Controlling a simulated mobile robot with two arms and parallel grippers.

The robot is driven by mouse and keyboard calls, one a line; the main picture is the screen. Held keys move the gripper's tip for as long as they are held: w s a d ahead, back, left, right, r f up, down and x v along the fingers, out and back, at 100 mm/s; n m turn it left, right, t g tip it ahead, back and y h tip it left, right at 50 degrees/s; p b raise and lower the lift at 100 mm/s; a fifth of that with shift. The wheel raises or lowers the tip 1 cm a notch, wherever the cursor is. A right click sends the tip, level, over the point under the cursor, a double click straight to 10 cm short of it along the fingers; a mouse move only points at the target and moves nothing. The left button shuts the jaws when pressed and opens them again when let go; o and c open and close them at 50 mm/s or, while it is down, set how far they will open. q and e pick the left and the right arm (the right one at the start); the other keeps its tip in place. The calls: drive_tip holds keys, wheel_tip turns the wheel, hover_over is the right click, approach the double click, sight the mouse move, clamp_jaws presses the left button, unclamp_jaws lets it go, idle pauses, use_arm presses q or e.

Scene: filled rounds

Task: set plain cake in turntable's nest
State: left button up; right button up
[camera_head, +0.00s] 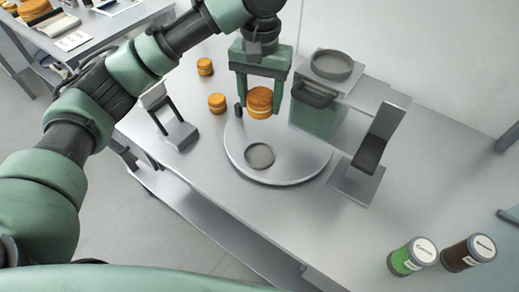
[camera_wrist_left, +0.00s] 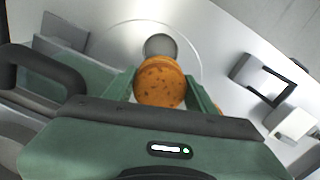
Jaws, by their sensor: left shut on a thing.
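A round golden-brown layered cake (camera_head: 260,102) is held between the fingers of my left gripper (camera_head: 258,108). In the left wrist view the cake (camera_wrist_left: 160,82) sits between the green fingers of the gripper (camera_wrist_left: 161,92), with its speckled top showing. The white round turntable (camera_head: 290,168) stands on the bench, with a grey round nest (camera_head: 259,155) in its middle. The nest looks empty. The cake is over the turntable's far side, beyond the nest; its height is hard to tell. My right gripper is not in view.
Two smaller cakes, one nearer (camera_head: 217,102) and one farther (camera_head: 205,66), stand left of the turntable. A green-grey bin (camera_head: 318,118) and a dark-screened stand (camera_head: 368,155) are to the right. Two labelled jars, green (camera_head: 404,260) and brown (camera_head: 462,255), stand at the front right.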

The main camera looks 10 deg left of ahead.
use_arm(q)
drive_tip(key=p, duration=0.2)
hover_over(259, 156)
wheel_tip(259, 156, down, 12)
drive_tip(key=shift+f, duration=0.2)
drive_tip(key=shift+d+f, duration=0.1)
drive_tip(key=shift+f, duration=2.55)
drive_tip(key=shift+f+p, duration=0.1)
drive_tip(key=shift+p, duration=0.2)
drive_tip(key=o, duration=0.9)
drive_tip(key=shift+c, duration=0.2)
wheel_tip(259, 156, up, 12)
drive_tip(key=b, duration=0.3)
